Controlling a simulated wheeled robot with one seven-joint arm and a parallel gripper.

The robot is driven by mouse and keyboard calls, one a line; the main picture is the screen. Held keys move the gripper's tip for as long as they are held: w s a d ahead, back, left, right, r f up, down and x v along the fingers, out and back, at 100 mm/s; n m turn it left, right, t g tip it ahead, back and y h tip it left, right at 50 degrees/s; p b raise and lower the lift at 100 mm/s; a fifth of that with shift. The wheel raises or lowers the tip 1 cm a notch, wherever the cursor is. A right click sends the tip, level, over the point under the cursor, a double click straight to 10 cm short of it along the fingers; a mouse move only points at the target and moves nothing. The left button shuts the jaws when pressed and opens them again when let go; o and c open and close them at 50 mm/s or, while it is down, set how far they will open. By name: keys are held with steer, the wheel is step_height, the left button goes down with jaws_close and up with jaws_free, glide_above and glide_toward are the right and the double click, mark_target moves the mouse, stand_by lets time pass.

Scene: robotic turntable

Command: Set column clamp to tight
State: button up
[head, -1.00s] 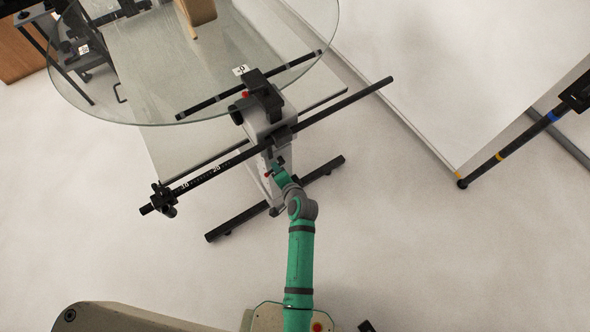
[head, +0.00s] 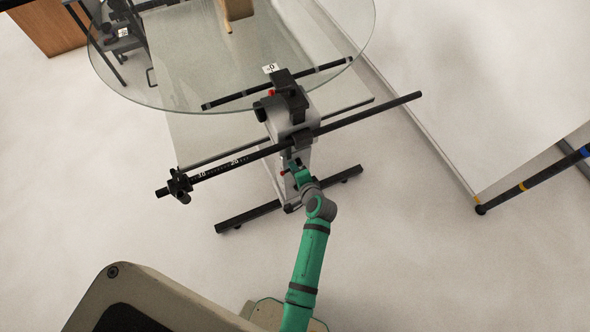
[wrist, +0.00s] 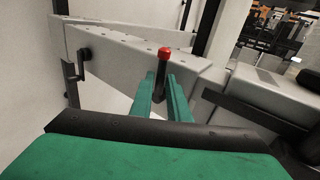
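A black lever with a red tip (wrist: 164,54) stands on the light grey column (wrist: 120,50) in the wrist view. I take it to be the column clamp's lever. In the head view a small red spot (head: 284,171) shows at the column (head: 276,185), just left of my gripper (head: 297,173). In the wrist view the two green fingers of my gripper (wrist: 162,98) are apart. The lever rises between them, seen from behind the fingers. I cannot tell whether either finger touches it. The clamp's mechanism is not clearly visible.
Black floor feet (head: 246,215) spread below.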

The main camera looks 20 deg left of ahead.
steer(key=shift+d+r, duration=0.1)
steer(key=v, duration=1)
steer(key=shift+s+d, duration=0.2)
stand_by(0.4)
steer(key=s+d+n+t+h, duration=0.2)
steer(key=s+d+t+h, duration=0.3)
steer(key=s+d, duration=0.75)
steer(key=s+d+r+n+t+h, duration=0.1)
steer(key=s+r+n, duration=0.5)
steer(key=s+r, duration=0.8)
step_height(320, 180, up, 2)
steer(key=shift+d+r+t+h, duration=0.25)
steer(key=shift+t+h, duration=0.55)
steer(key=shift+h, duration=0.2)
